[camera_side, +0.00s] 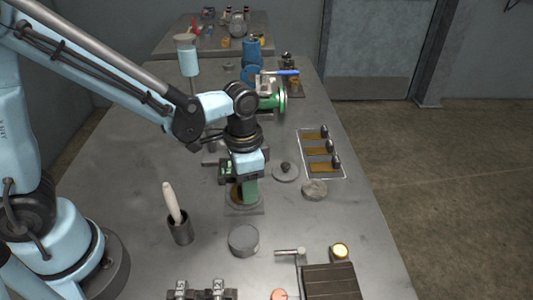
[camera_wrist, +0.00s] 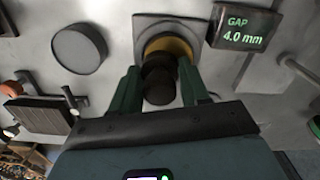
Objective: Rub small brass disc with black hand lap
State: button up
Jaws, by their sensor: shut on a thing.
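My gripper (camera_side: 248,188) is low over a grey square holder (camera_side: 258,210) near the middle of the bench. In the wrist view its green fingers (camera_wrist: 160,88) are shut on the black hand lap (camera_wrist: 158,68), gripped by its dark knob. The small brass disc (camera_wrist: 171,43) shows as a yellow crescent in the holder (camera_wrist: 146,24), partly covered by the lap. The gap display (camera_wrist: 240,27) beside the holder reads 4.0 mm. I cannot tell whether the lap touches the disc. The fingers hide much of the lap in the side view.
A grey round tin (camera_side: 243,241) stands in front of the holder. A cup with a pale-handled tool (camera_side: 181,230) is at left. A knobbed grey disc (camera_side: 286,173), a round stone (camera_side: 314,190) and an outlined area with brown blocks (camera_side: 320,166) lie right. A slatted block (camera_side: 330,284) is front right.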

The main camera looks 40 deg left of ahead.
jog(key=shift+w+a, duration=0.55)
jog(key=s+d, duration=0.3)
notch_tip(320, 180, up, 8)
dwell(0.4)
jog(key=shift+a+r, duration=0.1)
